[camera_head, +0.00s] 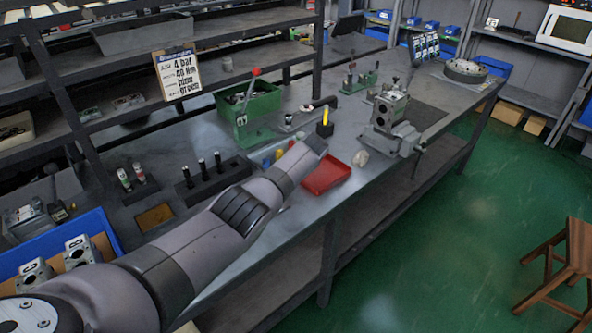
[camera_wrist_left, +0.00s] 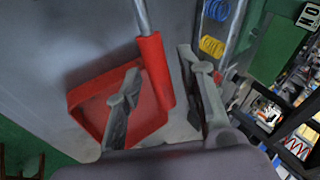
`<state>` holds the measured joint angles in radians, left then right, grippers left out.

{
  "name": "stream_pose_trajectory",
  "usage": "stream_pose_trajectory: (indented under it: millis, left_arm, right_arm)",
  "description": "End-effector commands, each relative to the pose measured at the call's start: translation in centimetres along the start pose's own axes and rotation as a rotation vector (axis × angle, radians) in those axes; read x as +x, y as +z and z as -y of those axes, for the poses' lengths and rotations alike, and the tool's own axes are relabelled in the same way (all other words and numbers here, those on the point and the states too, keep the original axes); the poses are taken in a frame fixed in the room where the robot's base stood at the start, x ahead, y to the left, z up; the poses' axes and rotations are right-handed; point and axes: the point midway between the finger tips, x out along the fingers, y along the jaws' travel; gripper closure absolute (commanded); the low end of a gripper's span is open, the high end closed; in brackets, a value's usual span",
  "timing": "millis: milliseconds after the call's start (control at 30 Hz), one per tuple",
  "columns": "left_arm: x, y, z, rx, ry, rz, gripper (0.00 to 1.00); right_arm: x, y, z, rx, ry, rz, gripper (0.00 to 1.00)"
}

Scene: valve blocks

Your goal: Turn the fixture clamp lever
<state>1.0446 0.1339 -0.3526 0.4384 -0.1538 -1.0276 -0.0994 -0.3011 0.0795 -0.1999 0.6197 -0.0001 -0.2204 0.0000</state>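In the left wrist view a lever with a bare metal rod and a red grip (camera_wrist_left: 155,72) runs down from the top edge. The fingers of my left gripper (camera_wrist_left: 160,62) stand apart, one on each side of the red grip; a gap shows on the right side. I cannot tell whether the left finger touches it. In the head view my left arm reaches across the bench and hides this lever and the fingers. A separate red-tipped lever (camera_head: 256,73) stands by the green bin. My right gripper is in neither view.
A red tray (camera_head: 325,176) lies beside the grip, also in the wrist view (camera_wrist_left: 84,98). A valve block (camera_head: 391,104) sits in a grey fixture to the right. The bench's right front is fairly clear.

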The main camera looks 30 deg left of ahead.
Motion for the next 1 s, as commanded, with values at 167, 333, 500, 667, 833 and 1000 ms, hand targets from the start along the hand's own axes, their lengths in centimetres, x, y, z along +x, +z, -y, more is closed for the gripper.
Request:
stream_pose_trajectory:
  millis: [167, 333, 500, 667, 833, 1000]
  left_arm:
    - [-0.1, 0.0, 0.1, -0.001, -0.001, -0.001, 0.65]
    - [-0.6, -0.1, 0.0, -0.001, -0.001, -0.003, 0.65]
    - [-2.1, -0.2, 0.0, -0.002, -0.001, -0.004, 0.65]
    - [-4.3, -0.1, 0.0, 0.000, -0.001, -0.005, 0.65]
    - [-7.1, -0.2, 0.0, -0.001, -0.001, -0.006, 0.65]
    - [-9.9, -0.1, 0.0, -0.001, -0.001, -0.005, 0.65]
  right_arm:
    - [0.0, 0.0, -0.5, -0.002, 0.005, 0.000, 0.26]
    - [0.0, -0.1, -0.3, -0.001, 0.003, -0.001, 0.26]
    - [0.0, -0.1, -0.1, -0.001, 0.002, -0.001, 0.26]
    - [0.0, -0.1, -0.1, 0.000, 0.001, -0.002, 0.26]
    - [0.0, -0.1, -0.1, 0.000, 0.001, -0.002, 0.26]
    - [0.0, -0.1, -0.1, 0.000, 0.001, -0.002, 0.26]
